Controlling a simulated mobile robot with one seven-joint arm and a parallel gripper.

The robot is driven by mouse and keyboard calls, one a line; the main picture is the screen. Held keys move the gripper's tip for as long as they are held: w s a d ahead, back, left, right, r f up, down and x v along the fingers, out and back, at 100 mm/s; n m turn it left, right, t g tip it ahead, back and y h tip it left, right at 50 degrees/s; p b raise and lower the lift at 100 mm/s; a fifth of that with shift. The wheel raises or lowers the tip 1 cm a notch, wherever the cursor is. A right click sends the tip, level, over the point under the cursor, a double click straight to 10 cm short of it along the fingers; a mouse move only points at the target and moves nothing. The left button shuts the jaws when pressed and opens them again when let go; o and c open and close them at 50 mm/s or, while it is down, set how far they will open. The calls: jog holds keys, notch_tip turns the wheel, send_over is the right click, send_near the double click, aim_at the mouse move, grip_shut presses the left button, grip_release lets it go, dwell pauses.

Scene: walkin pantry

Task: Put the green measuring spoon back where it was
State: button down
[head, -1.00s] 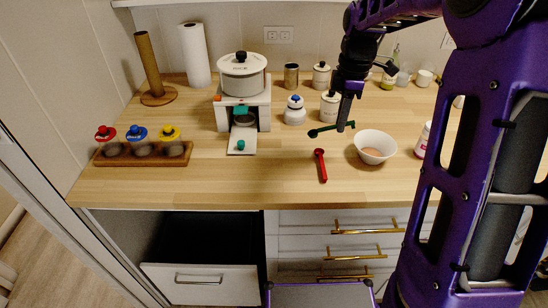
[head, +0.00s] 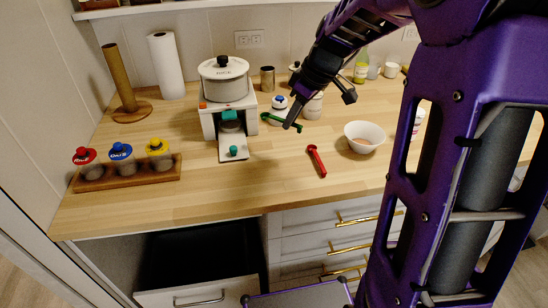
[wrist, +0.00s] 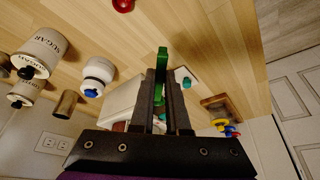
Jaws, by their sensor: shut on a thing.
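The green measuring spoon (head: 272,119) is held in my gripper (head: 290,121), above the counter near the white jar with a blue knob (head: 279,103). In the wrist view the spoon (wrist: 162,62) stands out between the two dark fingers of my gripper (wrist: 160,92), which are shut on it. Part of the spoon is hidden by the fingers. A red measuring spoon (head: 316,161) lies on the wooden counter to the right, in front of the held spoon.
A white bowl (head: 365,137) with brownish contents stands at the right. A white stand (head: 208,121) with a pot (head: 224,82) on top is left of my gripper. A wooden rack (head: 128,178) holds three colour-lidded jars. The counter's front middle is clear.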

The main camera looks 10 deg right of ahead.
aim_at(285, 158)
notch_tip(285, 158, down, 10)
jog(key=shift+b, duration=0.65)
jog(key=shift+f, duration=0.15)
jog(key=c, duration=0.9)
grip_release()
jog(key=shift+r, duration=0.55)
jog(key=p+v, duration=0.1)
jog(key=v, duration=1)
jog(key=shift+s+d+r, duration=0.1)
jog(key=shift+s, duration=0.05)
